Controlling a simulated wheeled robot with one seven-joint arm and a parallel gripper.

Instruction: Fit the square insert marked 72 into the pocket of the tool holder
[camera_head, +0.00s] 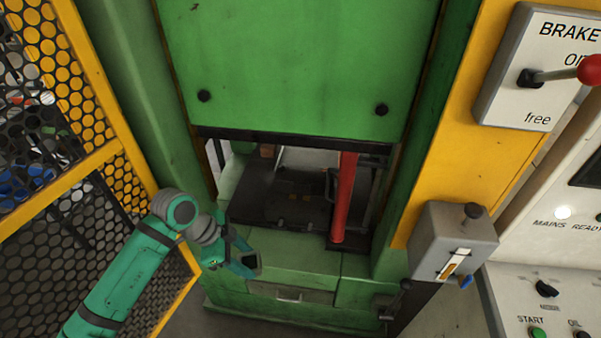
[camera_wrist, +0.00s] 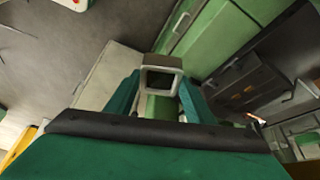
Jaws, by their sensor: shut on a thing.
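My gripper (camera_wrist: 160,97) is shut on a pale grey square piece with a dark square opening (camera_wrist: 161,62), held between the green fingers in the wrist view. It looks like the square insert, but I can read no 72 on it. In the head view my gripper (camera_head: 246,264) is at the lower left, in front of the green machine, below and left of its opening. The held piece is too small and dark to make out there. I cannot pick out the tool holder or its pocket in either view.
The green machine's raised door (camera_head: 290,70) hangs above an opening with a dark bed (camera_head: 285,200) and a red post (camera_head: 343,200). A yellow mesh guard (camera_head: 100,155) stands close left of my arm. A grey lever box (camera_head: 452,240) and control panel (camera_head: 540,300) are right.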

